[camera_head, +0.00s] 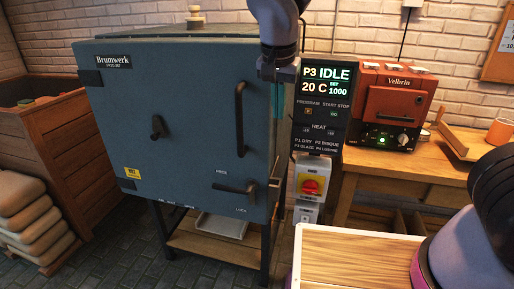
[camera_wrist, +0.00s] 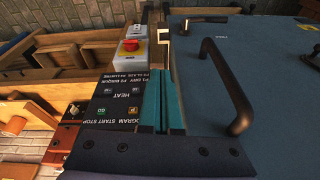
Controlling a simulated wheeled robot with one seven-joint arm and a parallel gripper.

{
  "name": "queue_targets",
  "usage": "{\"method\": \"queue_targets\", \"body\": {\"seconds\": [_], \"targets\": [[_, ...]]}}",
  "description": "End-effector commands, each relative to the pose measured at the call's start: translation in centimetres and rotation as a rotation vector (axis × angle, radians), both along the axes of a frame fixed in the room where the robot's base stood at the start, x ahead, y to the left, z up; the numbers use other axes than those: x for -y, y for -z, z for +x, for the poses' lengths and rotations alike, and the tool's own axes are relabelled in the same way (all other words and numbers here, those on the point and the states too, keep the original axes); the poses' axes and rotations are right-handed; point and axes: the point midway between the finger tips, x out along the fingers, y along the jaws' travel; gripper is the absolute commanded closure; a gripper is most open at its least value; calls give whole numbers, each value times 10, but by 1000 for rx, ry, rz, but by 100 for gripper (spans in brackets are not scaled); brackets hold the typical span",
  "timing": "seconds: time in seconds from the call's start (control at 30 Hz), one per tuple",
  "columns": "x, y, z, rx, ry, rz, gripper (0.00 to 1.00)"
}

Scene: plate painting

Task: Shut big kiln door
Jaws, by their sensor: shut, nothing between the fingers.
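The big kiln is a blue-grey Brumwerk box on a stand, and its door (camera_head: 180,140) faces me at the left of the head view. The door stands at or close to its frame; I cannot tell whether a small gap is left. It has a long dark pull handle (camera_head: 240,118) and a latch lever (camera_head: 237,189), roughly level, between the FREE and LOCK marks. My gripper (camera_head: 279,106) is shut and empty at the door's right edge, pointing down. In the wrist view its teal fingers (camera_wrist: 162,82) lie together beside the door edge, apart from the pull handle (camera_wrist: 228,85).
Right of the door is the control panel (camera_head: 325,100), reading IDLE, with a red switch (camera_head: 311,186) below. A small red Velbrin kiln (camera_head: 397,105) stands on the wooden bench. A wooden crate (camera_head: 45,135) and stacked sacks (camera_head: 30,215) are at the left. A wooden tabletop (camera_head: 350,260) is near me.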

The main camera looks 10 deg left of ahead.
Motion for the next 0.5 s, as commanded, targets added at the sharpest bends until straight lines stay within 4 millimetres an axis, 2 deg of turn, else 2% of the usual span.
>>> {"method": "queue_targets", "body": {"seconds": [0.03,0.1,0.2,0.33,0.5], "targets": [[-19,11,-12,17,-24,-24,100],[-38,21,-24,42,-37,-42,100],[-56,32,-37,73,-51,-58,100],[-66,38,-45,92,-55,-65,100],[-66,52,-41,93,-54,-68,100]]}}
